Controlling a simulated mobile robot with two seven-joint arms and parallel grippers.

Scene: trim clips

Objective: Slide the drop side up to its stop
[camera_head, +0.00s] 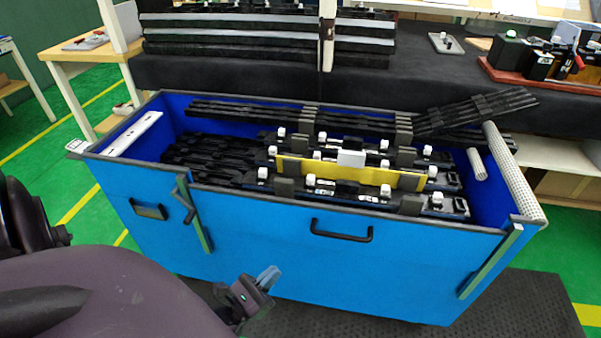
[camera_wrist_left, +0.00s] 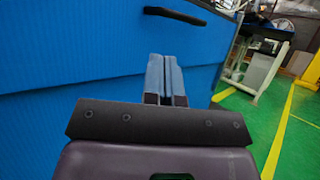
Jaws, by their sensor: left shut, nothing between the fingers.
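The blue crate (camera_head: 140,200) has a blue front drop side (camera_head: 330,270) between two greenish upright rails, a left rail (camera_head: 203,228) and a right rail (camera_head: 488,262). Its dark top edge looks roughly level with the front rim beside it; I cannot tell whether it is at its stop. A black handle (camera_head: 341,236) sits on its upper middle, also at the top of the left wrist view (camera_wrist_left: 175,14). My left gripper (camera_head: 268,277) is shut and empty, below and left of that handle. Its fingers (camera_wrist_left: 164,72) point toward the blue panel; contact is unclear. My right gripper is not in view.
Black trim strips with white clips and a yellow bar (camera_head: 400,180) fill the crate. Some strips (camera_head: 480,108) stick up past its back rim. A perforated white tube (camera_head: 512,172) leans at the right end. A dark bench (camera_head: 410,75) stands behind. Green floor (camera_head: 55,150) is free at left.

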